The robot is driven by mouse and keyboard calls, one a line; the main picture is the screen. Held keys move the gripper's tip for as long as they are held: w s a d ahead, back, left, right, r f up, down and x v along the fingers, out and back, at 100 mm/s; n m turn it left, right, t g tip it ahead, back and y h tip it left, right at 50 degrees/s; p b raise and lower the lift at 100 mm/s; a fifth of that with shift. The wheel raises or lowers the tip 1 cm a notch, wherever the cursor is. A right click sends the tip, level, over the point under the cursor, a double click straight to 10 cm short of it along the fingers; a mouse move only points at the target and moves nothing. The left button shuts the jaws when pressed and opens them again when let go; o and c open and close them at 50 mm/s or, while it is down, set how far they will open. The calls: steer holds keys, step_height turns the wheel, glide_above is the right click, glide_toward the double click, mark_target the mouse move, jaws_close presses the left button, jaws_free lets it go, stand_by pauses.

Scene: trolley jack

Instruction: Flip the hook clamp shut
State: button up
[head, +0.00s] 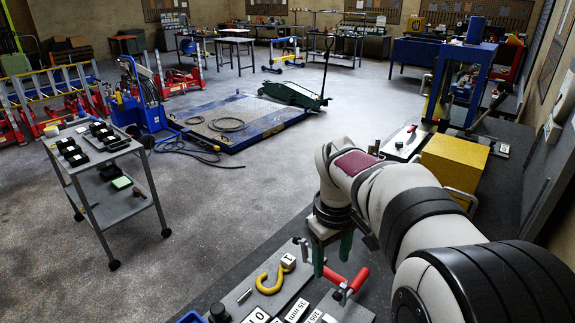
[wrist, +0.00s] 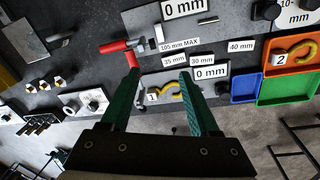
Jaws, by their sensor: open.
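A clamp with red grips (head: 356,281) stands on the bench below my gripper. In the wrist view one red grip (wrist: 115,47) points left, and a shorter red piece (wrist: 131,60) shows just beyond the left fingertip. I cannot tell whether they touch. I cannot tell how far the clamp is closed. My gripper (head: 331,267) points down with its green fingers apart and nothing between them; it also shows in the wrist view (wrist: 158,75). A yellow hook (head: 272,279) with a block marked 1 (head: 288,261) lies beside the clamp; it shows between the fingers in the wrist view (wrist: 178,89).
Blue (wrist: 245,86), green and orange trays lie right in the wrist view, with a hook marked 2 (wrist: 300,54). Measurement labels (wrist: 212,73) lie beside the clamp. A yellow block (head: 452,160) stands on the bench beyond my arm. A grey trolley (head: 95,165) stands left.

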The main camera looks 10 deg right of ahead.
mark_target(333, 275)
steer(key=w+d+f+n, duration=0.2)
steer(key=w+f+n, duration=0.2)
steer(key=w, duration=0.5)
steer(key=shift+h, duration=0.4)
steer(key=f, duration=0.5)
steer(key=w+d+f, duration=0.1)
steer(key=f, duration=0.3)
steer(key=d+f, duration=0.1)
steer(key=f, duration=0.4)
steer(key=shift+w+d+f, duration=0.25)
steer(key=shift+w+f, duration=0.05)
steer(key=shift+c, duration=0.2)
jaws_close()
